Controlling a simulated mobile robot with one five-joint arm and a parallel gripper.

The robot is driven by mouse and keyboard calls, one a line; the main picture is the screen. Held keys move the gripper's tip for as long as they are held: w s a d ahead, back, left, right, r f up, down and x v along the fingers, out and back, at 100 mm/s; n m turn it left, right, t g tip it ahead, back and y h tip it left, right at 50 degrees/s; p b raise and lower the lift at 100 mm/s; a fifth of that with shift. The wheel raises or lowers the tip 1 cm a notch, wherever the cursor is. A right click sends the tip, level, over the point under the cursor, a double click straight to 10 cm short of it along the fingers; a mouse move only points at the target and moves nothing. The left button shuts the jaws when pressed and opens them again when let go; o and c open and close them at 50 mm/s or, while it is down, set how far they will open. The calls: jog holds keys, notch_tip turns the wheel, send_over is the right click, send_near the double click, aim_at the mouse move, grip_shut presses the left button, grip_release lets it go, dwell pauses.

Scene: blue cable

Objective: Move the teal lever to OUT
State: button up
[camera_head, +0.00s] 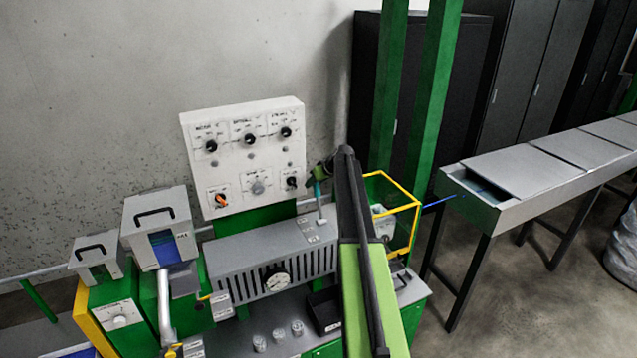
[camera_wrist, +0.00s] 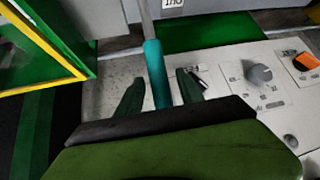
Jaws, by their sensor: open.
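The teal lever (camera_head: 317,189) stands up from the right part of the grey slotted housing in the head view, with a teal grip on a grey rod. In the wrist view the teal grip (camera_wrist: 156,70) rises between my two dark fingers. My gripper (camera_head: 321,171) is at the top of the lever. In the wrist view my gripper (camera_wrist: 159,78) is open, with a finger on each side of the grip and visible gaps. A small label (camera_wrist: 173,3) by the rod is cut off at the top edge; its full text is not readable.
A white control panel (camera_head: 243,120) with several knobs stands behind the lever. A yellow-edged guard frame (camera_head: 417,205) is close on the right. A thin blue cable (camera_head: 440,201) runs toward the conveyor-like bench.

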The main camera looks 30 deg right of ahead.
jog(key=p+v, duration=1.3)
jog(key=v, duration=0.4)
jog(key=shift+r, duration=0.15)
jog(key=shift+s, duration=0.15)
